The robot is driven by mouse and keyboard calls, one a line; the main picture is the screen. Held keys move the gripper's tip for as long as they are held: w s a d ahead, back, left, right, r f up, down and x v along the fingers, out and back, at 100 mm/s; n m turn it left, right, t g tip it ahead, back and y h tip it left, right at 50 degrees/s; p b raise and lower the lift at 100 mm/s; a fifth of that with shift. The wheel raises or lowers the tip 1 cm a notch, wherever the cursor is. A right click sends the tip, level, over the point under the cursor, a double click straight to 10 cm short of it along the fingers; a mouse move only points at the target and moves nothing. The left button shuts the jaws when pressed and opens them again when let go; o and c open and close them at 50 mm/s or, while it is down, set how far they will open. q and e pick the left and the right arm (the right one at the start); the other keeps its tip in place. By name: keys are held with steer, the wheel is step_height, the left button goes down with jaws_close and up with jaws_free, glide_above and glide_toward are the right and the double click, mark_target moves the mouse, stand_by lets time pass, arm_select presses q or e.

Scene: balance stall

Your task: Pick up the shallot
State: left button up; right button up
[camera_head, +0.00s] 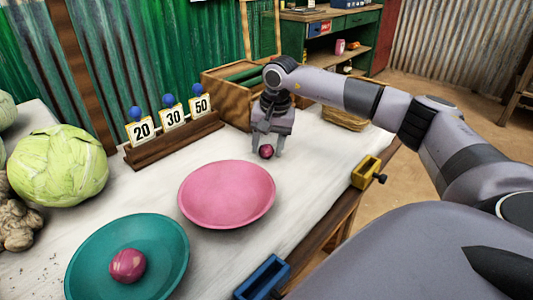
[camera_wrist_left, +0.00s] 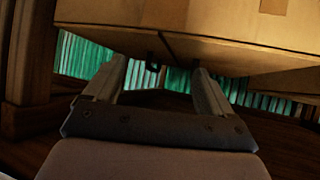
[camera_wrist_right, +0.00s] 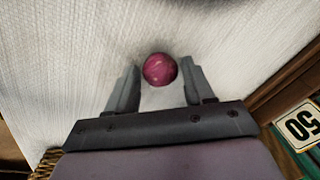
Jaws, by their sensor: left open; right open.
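A small purple-red shallot (camera_head: 266,151) lies on the white tabletop beyond the pink plate. In the right wrist view the shallot (camera_wrist_right: 160,69) sits between and slightly beyond the fingertips. My right gripper (camera_head: 267,150) points down over it with its fingers apart, one on each side; in the right wrist view the gripper (camera_wrist_right: 158,82) is open and empty. I cannot tell whether a finger touches the shallot. My left gripper (camera_wrist_left: 158,70) is open and empty in the left wrist view, below a brown box-like shape, and is not in the head view.
A pink plate (camera_head: 226,193) is empty. A teal plate (camera_head: 165,240) holds a larger pink-purple bulb (camera_head: 128,265). A wooden rack (camera_head: 172,141) with number cards and a wooden crate (camera_head: 222,98) stand behind. A cabbage (camera_head: 58,165) is at left. Yellow (camera_head: 366,172) and blue (camera_head: 262,278) blocks sit along the front edge.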

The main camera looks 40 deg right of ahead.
steer(key=c, duration=0.8)
